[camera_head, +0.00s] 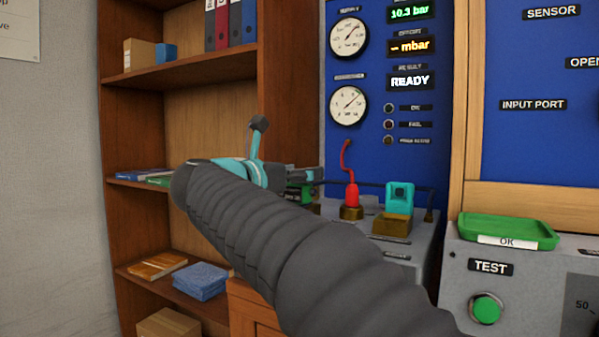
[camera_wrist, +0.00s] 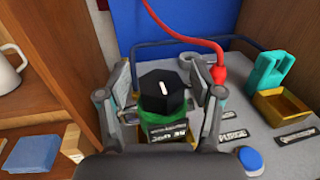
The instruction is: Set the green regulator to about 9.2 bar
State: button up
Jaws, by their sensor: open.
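The green regulator (camera_wrist: 163,117) stands on the grey bench top in the wrist view, with a black faceted knob (camera_wrist: 163,90) on top. The knob bears a white pointer mark. My gripper (camera_wrist: 161,73) is open, with one finger on each side of the knob; I cannot tell whether either touches it. In the head view a bit of the green regulator (camera_head: 299,193) shows behind my arm, which hides most of it. The green display (camera_head: 409,11) on the blue panel appears to read 10.3 bar. The two round gauges' needles are too small to read.
A red hose fitting (camera_head: 351,192) and a teal part in a brass-coloured tray (camera_head: 396,224) stand right of the regulator. A blue button (camera_wrist: 250,160) lies in front. A wooden shelf (camera_head: 180,185) is close on the left. A green OK tray (camera_head: 510,229) sits farther right.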

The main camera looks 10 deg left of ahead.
jog(key=c, duration=1.2)
jog(key=shift+y+b, duration=0.3)
jog(key=shift+b, duration=0.15)
